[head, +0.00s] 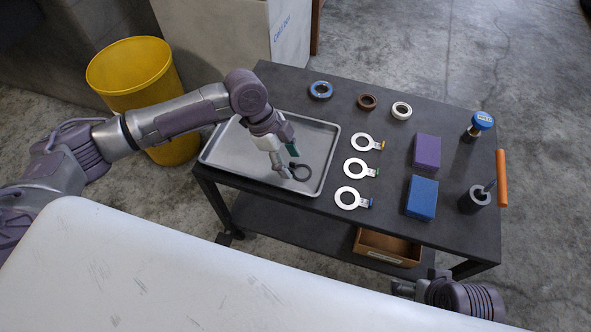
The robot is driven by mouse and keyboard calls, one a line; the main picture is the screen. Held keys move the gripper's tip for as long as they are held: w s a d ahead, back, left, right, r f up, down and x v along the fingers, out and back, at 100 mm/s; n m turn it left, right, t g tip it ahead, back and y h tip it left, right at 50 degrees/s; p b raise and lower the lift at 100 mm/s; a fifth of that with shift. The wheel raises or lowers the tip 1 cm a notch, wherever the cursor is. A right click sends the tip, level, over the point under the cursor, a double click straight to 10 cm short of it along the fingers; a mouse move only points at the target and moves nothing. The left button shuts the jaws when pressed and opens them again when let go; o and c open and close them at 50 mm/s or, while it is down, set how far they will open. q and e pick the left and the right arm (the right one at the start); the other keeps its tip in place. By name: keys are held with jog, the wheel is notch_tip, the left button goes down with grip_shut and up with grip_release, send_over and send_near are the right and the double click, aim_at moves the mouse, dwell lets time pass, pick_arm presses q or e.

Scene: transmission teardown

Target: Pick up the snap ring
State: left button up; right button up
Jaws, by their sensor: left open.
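A dark ring (301,172), which looks like the snap ring, lies in the right part of the grey metal tray (222,157) on the black cart. My left gripper (291,164) is open and points down over the tray, with its fingertips right beside the ring's left side. I cannot tell whether a fingertip touches the ring. Part of the ring's left edge is hard to see behind the fingers.
On the cart (385,100) right of the tray are several silver tagged rings (346,198), a purple block (427,151), a blue block (421,198) and a blue-capped item (482,121). Small rings (321,90) lie at the back. A yellow bin (128,65) stands left.

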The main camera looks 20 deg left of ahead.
pick_arm(q)
jog(key=shift+d+f, duration=0.2)
jog(key=shift+f, duration=0.3)
grip_shut()
